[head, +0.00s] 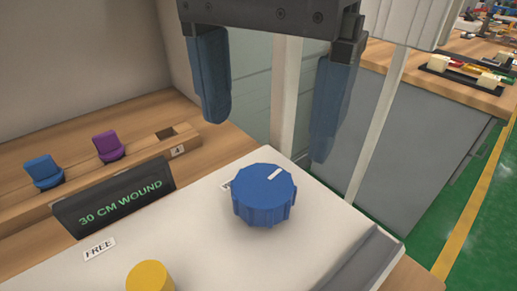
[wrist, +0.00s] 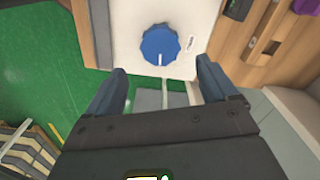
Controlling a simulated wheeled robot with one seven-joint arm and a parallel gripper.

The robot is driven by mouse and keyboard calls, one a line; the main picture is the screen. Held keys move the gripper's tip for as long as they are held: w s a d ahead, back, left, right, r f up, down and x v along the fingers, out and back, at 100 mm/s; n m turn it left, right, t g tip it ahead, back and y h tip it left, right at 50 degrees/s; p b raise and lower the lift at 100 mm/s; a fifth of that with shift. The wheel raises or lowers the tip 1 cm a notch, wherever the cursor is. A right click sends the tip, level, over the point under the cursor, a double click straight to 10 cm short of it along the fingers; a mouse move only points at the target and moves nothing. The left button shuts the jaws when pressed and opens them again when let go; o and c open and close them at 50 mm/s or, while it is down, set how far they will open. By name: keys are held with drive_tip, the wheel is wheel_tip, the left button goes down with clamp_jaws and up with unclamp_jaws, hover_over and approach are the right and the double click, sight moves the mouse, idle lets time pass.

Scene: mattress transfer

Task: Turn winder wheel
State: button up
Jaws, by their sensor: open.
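The winder wheel (head: 264,197) is a blue ribbed knob with a white mark on its top, set on a white panel (head: 190,225). In the wrist view the wheel (wrist: 160,44) lies beyond the fingertips, its white mark facing my gripper. My gripper (head: 268,112) is open, with its two blue fingers spread. In the head view it hangs above and behind the wheel, apart from it. It also shows in the wrist view (wrist: 162,78) with nothing between the fingers. A dark display (head: 117,203) on the panel's left reads "30 CM WOUND".
A yellow knob (head: 150,277) stands at the panel's front, near a "FREE" label (head: 99,249). A wooden rack (head: 90,180) at left holds a blue and a purple piece. A grey ledge (head: 362,262) edges the panel's right. A grey-sided workbench (head: 410,130) stands behind right.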

sight(262, 185)
wheel_tip(262, 185, down, 7)
drive_tip(key=shift+f+b, duration=0.15)
drive_tip(key=shift+b, duration=0.7)
drive_tip(key=shift+s, duration=0.1)
drive_tip(key=c, duration=1.1)
drive_tip(key=shift+o, duration=0.2)
drive_tip(key=shift+n+p, duration=0.3)
drive_tip(key=shift+p, duration=0.15)
